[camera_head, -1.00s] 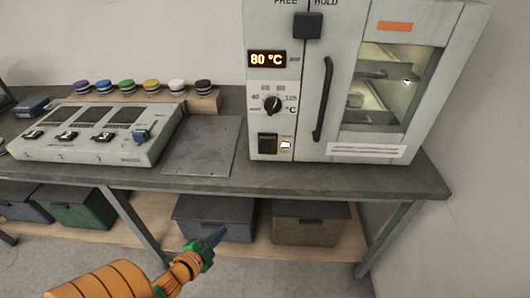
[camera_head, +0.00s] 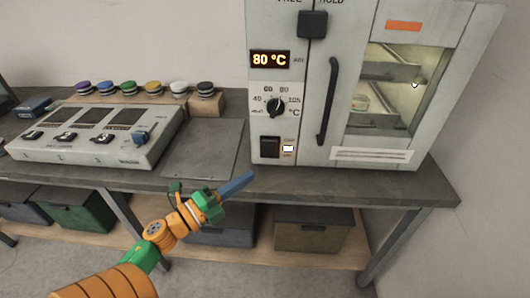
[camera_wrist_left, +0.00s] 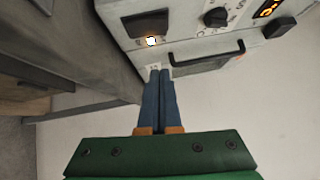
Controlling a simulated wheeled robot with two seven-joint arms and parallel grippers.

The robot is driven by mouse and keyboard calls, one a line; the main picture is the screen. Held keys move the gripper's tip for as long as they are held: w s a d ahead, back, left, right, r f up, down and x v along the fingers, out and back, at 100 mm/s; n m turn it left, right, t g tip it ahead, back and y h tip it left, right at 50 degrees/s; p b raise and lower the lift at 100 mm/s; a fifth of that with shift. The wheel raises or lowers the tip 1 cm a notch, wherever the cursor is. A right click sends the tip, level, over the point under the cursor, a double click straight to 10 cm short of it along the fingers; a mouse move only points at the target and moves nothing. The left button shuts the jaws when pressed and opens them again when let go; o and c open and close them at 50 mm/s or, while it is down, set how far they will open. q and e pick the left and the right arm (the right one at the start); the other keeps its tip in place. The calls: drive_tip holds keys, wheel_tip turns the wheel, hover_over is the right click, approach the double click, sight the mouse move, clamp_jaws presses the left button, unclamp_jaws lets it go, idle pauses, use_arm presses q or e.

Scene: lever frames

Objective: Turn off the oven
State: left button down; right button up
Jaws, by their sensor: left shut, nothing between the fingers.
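The oven (camera_head: 305,125) is a pale cabinet on the bench, with a lit window and a vertical black handle (camera_head: 328,100). Its display (camera_head: 270,59) reads 80 °C. Below are a black dial (camera_head: 277,107) and a black switch (camera_head: 270,147) beside a lit indicator (camera_head: 288,149). My left gripper (camera_head: 249,176) is shut and empty, its blue fingers pointing at the oven's lower front, below and left of the switch. In the left wrist view the fingertips (camera_wrist_left: 160,72) appear near the switch (camera_wrist_left: 147,24) and the glowing indicator (camera_wrist_left: 151,41); contact cannot be told.
A flat metal plate (camera_head: 203,150) lies left of the oven. Further left stand a console (camera_head: 85,150) with small switches and a row of coloured knobs (camera_head: 128,88). The bench edge (camera_head: 330,187) runs under the gripper. Boxes (camera_head: 312,228) sit on the lower shelf.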

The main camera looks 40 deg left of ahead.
use_arm(q)
approach(277, 146)
drive_tip(key=w+d, duration=0.2)
drive_tip(key=d, duration=0.1)
drive_tip(key=shift+d+p, duration=0.15)
drive_tip(key=shift+p, duration=0.25)
drive_tip(key=w, duration=0.1)
drive_tip(key=w+a, duration=0.1)
drive_tip(key=w, duration=0.1)
drive_tip(key=shift+a+r, duration=0.1)
drive_tip(key=shift+a, duration=0.15)
drive_tip(key=shift+w+a, duration=0.2)
drive_tip(key=shift+w, duration=0.15)
